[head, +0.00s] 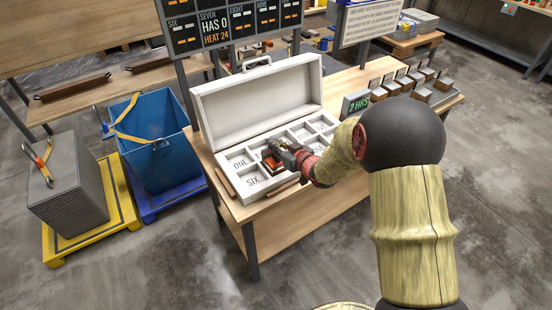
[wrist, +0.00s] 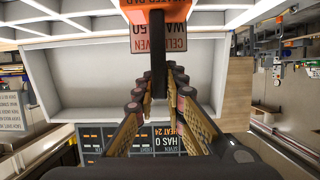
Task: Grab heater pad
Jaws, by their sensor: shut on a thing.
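The heater pad (head: 271,161) is orange with a dark lower plate and sits at the open white case (head: 236,196), among its labelled compartments. My gripper (head: 284,153) is over the case, right at the pad. In the wrist view the orange heater pad (wrist: 150,14) is at the top, with a printed label, and a dark upright bar runs from it between the fingers of my gripper (wrist: 158,88). The gripper is shut on this bar. I cannot tell whether the pad touches the compartment floor. My arm and gripper hide some compartments.
The case's raised lid (head: 258,100) stands behind the compartments. A board (head: 235,28) shows "SEVEN" and "HEAT 24". A blue bin (head: 155,155) and grey stack (head: 66,190) are left. The floor in front is clear.

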